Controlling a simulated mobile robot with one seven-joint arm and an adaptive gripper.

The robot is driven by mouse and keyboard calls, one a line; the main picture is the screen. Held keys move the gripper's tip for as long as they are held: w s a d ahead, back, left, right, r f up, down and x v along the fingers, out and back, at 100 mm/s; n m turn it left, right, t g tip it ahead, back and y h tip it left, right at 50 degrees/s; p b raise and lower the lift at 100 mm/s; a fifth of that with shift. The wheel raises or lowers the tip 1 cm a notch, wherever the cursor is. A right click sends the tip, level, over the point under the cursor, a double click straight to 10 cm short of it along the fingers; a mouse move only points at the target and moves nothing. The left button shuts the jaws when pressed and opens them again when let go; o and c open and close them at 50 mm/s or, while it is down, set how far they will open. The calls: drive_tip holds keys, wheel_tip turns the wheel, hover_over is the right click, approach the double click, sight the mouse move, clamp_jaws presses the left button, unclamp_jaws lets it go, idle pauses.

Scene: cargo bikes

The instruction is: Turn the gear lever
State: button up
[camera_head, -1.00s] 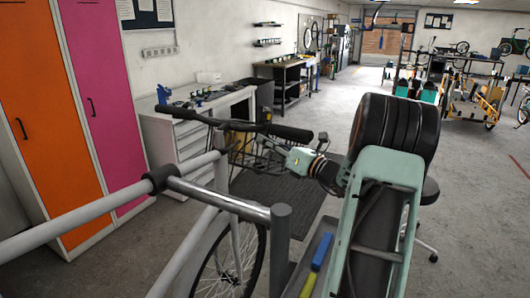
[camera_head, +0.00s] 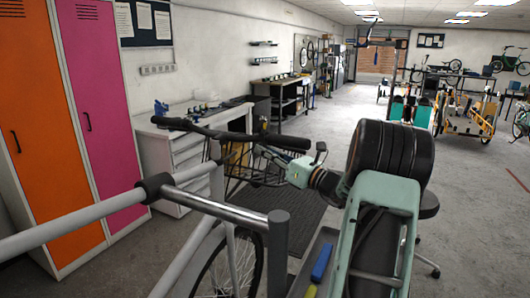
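The bike's black handlebar (camera_head: 225,133) crosses the middle of the view, with a dark grip at each end. The gear lever cannot be told apart from the other dark parts on the bar. A small dark part (camera_head: 321,148) stands just right of the bar's right grip. My arm reaches in from the lower right, and its pale green wrist (camera_head: 299,173) is just below the right grip. My gripper (camera_head: 268,153) is small and dark, below the bar and in front of the basket. Its fingers blend with the bike parts, so its opening and any contact are unclear.
A grey stand or frame tube (camera_head: 110,212) crosses the lower left. A wire basket (camera_head: 250,166) sits behind the bar. Orange (camera_head: 50,140) and pink lockers (camera_head: 103,110) and a white drawer bench (camera_head: 185,150) line the left. Open floor (camera_head: 480,220) lies to the right.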

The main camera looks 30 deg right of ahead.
drive_tip(key=o, duration=0.4)
drive_tip(key=v, duration=1.2)
drive_tip(key=shift+d, duration=0.1)
